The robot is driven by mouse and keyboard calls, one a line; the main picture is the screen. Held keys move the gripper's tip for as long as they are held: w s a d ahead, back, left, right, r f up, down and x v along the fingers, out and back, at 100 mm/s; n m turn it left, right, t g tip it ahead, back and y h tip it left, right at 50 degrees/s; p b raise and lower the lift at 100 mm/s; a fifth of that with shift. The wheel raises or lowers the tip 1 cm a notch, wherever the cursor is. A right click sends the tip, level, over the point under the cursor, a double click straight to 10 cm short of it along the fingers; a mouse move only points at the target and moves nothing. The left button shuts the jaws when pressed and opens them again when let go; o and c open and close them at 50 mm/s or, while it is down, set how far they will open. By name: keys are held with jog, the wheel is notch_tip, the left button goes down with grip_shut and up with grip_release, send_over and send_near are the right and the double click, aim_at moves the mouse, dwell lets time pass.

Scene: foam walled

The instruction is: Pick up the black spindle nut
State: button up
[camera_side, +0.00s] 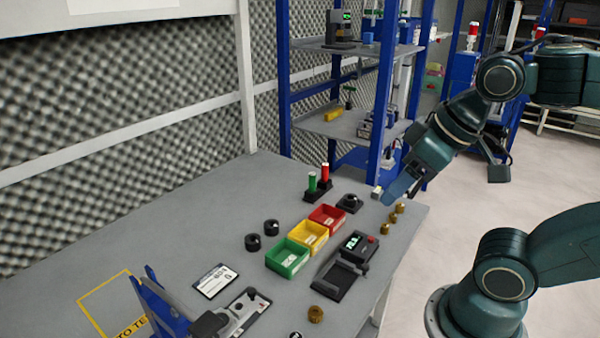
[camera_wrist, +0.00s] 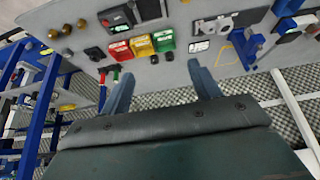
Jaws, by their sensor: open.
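Two short black round pieces stand on the grey table left of the bins, one farther back (camera_side: 272,227) and one nearer (camera_side: 253,242). A black flanged piece with a round top (camera_side: 350,203) sits behind the red bin. I cannot tell for certain which of these is the black spindle nut. In the wrist view the two round pieces show as small dark dots (camera_wrist: 154,59) (camera_wrist: 169,56) beyond the fingers, and the flanged piece (camera_wrist: 95,53) is at the left. My gripper (camera_side: 400,194) is open and empty above the table's right end; its spread fingers (camera_wrist: 162,85) also show in the wrist view.
Red (camera_side: 327,218), yellow (camera_side: 309,236) and green (camera_side: 287,258) bins stand in a row beside a black scale (camera_side: 345,267). Red and green posts (camera_side: 318,184) stand behind. Several brass pieces (camera_side: 392,218) line the right edge. The table's left part is mostly clear.

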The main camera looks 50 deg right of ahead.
jog(key=shift+w+r, duration=0.1)
jog(key=w, duration=0.1)
jog(key=m+g+y, duration=0.1)
jog(key=m+g, duration=0.5)
jog(key=m, duration=0.8)
send_over(350, 200)
jog(key=w+d, duration=0.1)
jog(key=d, duration=0.2)
jog(key=shift+a+f, duration=0.15)
jog(key=shift+f, duration=5.6)
jog(key=shift+a+f, duration=0.1)
jog(key=shift+f, duration=5.6)
jog(key=shift+n, duration=0.3)
